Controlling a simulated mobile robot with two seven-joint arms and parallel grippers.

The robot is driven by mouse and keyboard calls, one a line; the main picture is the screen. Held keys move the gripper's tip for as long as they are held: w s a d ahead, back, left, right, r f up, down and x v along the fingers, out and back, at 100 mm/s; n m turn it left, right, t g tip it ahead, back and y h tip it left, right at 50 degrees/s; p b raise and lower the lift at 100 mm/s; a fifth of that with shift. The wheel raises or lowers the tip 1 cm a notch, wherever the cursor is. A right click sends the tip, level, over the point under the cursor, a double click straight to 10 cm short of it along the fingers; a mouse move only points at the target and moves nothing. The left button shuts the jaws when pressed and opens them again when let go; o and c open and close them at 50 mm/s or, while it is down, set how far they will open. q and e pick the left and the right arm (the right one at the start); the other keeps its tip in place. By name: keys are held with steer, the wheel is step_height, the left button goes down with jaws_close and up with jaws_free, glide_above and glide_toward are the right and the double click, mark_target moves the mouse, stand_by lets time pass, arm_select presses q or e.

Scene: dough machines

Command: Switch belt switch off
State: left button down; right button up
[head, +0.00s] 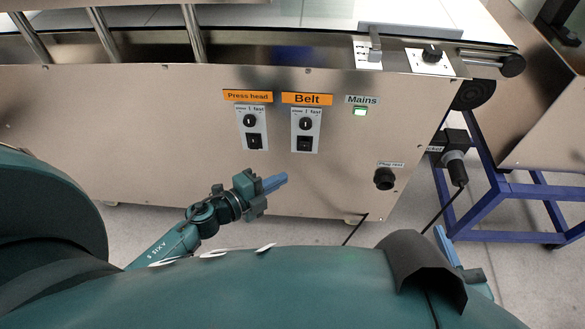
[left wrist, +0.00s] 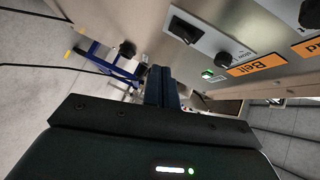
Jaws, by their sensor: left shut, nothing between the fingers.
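The belt switch (head: 304,144) is a black rocker on a pale plate, below a black knob and the orange "Belt" label (head: 307,99). In the left wrist view the black rocker (left wrist: 185,29) is at top centre, with the knob (left wrist: 223,59) beside it. I cannot tell its on or off position. My left gripper (head: 283,180) is shut and empty, below and left of the belt switch in the head view, apart from it. Its blue fingers (left wrist: 160,76) show together in the left wrist view. My right gripper (head: 446,245) is mostly hidden behind my own body; only a blue part shows.
The press head switch (head: 254,141) sits left of the belt one, and the lit green mains switch (head: 360,111) to the right. A black plug (head: 384,179) sticks out lower right. A blue frame (head: 505,190) stands at right. Free space lies before the panel.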

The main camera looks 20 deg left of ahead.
arm_select(q)
steer(key=shift+f+v, duration=0.2)
steer(key=shift+v, duration=0.85)
steer(key=shift+f+v, duration=0.25)
steer(key=shift+v, duration=0.85)
